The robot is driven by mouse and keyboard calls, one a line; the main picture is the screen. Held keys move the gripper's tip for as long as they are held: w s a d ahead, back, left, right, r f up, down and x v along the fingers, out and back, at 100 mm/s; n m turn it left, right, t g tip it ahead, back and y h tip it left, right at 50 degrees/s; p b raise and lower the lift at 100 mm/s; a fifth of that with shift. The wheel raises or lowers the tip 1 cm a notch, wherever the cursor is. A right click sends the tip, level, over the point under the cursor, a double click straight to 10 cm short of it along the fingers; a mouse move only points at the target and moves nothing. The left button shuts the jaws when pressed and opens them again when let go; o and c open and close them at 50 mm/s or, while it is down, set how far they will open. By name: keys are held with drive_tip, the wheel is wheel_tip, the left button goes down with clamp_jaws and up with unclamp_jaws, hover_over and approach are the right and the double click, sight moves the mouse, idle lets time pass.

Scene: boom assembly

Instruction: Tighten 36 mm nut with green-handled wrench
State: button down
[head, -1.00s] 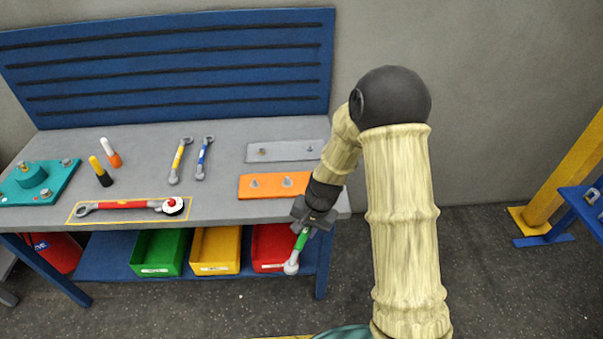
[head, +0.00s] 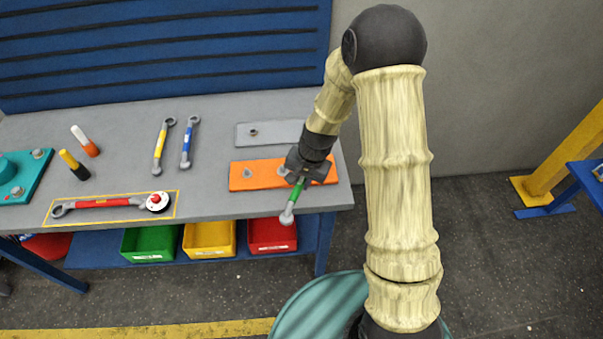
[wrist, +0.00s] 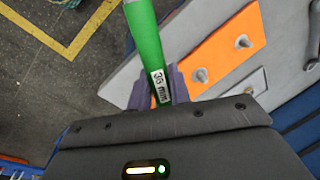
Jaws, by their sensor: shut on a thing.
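My gripper (head: 302,172) is shut on the green-handled wrench (head: 293,203), near the front right of the bench. The wrench's grey end points down towards the front edge of the bench. In the wrist view the green handle (wrist: 146,40) carries a "36 mm" label and sits between the purple-grey fingers (wrist: 158,88). An orange plate (head: 253,174) lies on the bench just behind and left of the gripper. In the wrist view two grey nuts or studs show on the orange plate (wrist: 222,50). The gripper and arm hide part of the plate in the head view.
A grey plate (head: 283,133) lies behind the orange one. Green, yellow and red bins (head: 272,235) stand below the bench.

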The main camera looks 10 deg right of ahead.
drive_tip(key=shift+s, duration=0.2)
drive_tip(key=b+x, duration=0.2)
drive_tip(key=x, duration=0.1)
drive_tip(key=b+x, duration=0.1)
drive_tip(key=b, duration=0.1)
drive_tip(key=shift+s+d+f, duration=0.15)
drive_tip(key=shift+d+f, duration=0.15)
drive_tip(key=shift+f, duration=0.2)
drive_tip(key=shift+d, duration=0.1)
drive_tip(key=shift+d+b+x, duration=0.2)
drive_tip(key=shift+b+x, duration=0.6)
drive_tip(key=shift+x, duration=0.25)
drive_tip(key=shift+d+b+x, duration=0.2)
drive_tip(key=shift+b+x, duration=0.6)
drive_tip(key=shift+x, duration=0.25)
drive_tip(key=shift+s+a+f, duration=0.1)
drive_tip(key=shift+s+a, duration=0.05)
idle(0.8)
